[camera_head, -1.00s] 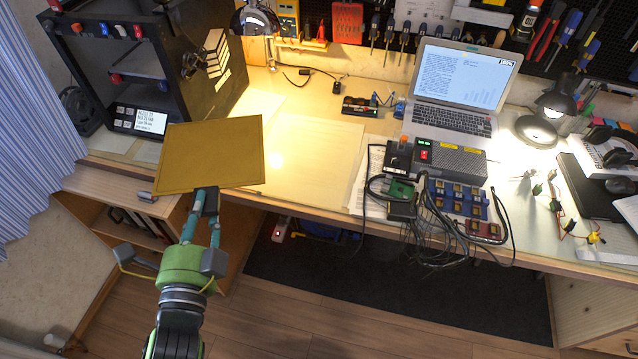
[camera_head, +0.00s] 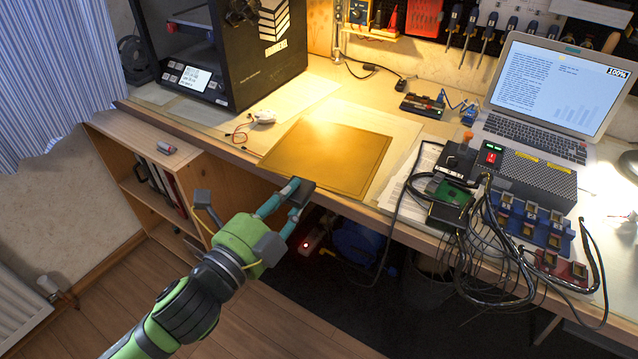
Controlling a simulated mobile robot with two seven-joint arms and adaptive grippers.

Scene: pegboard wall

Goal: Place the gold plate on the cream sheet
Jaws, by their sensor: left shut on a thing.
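The gold plate (camera_head: 330,155) is a flat square of dull gold. It lies over or just above the cream sheet (camera_head: 402,140) on the workbench. The sheet shows along the plate's far and right edges, and the plate hides the rest of it. I cannot tell whether the plate touches the sheet. My left gripper (camera_head: 300,186) is shut on the plate's near edge, at the front of the bench. My right gripper is not in view.
A black 3D printer (camera_head: 235,50) stands at the back left. A power supply (camera_head: 525,172) with cables and a laptop (camera_head: 550,95) are at right. White papers (camera_head: 410,185) lie just right of the sheet. A small sensor (camera_head: 264,117) with wires lies left of the plate.

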